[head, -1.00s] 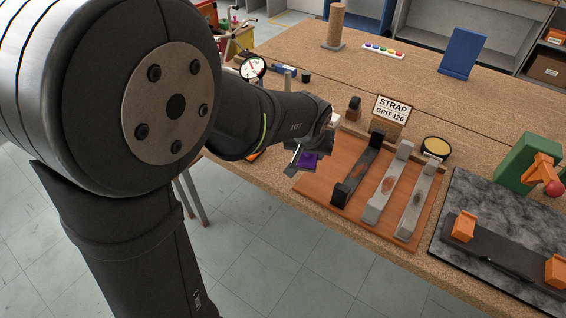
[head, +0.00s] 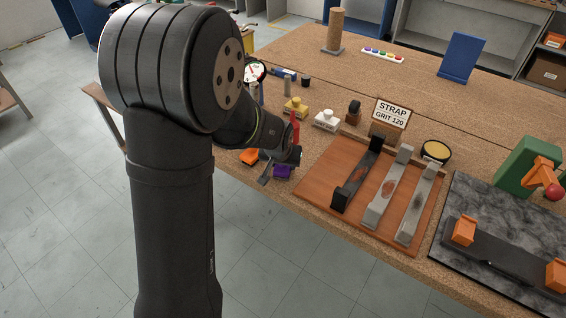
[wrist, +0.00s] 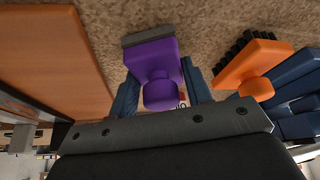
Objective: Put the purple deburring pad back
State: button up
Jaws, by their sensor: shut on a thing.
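The purple deburring pad (head: 282,171) has a round knob and a grey strip along one edge. In the wrist view the pad (wrist: 150,55) sits between the two dark blue fingers of my gripper (wrist: 160,93), which is shut on it. In the head view my gripper (head: 276,171) is at the bench's front edge, left of the wooden board. I cannot tell whether the pad touches the bench. An orange pad (head: 249,156) with a similar knob lies just left of it; it also shows in the wrist view (wrist: 250,68).
The wooden board (head: 310,190) with several strap bars is close on the right. Yellow (head: 296,108) and white (head: 327,121) knobbed pads and a red upright thing (head: 294,122) stand behind my gripper. Dark blue parts (wrist: 300,78) lie beside the orange pad.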

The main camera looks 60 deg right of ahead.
jog(key=o, duration=0.5)
jog(key=shift+f, duration=0.2)
jog(key=o, duration=0.5)
jog(key=shift+c, duration=0.2)
jog(key=shift+r, duration=0.1)
jog(key=shift+s+a+r, duration=0.1)
jog(key=shift+a+r, duration=0.05)
jog(key=shift+r, duration=0.45)
jog(key=v, duration=1.1)
jog(key=shift+f, duration=0.15)
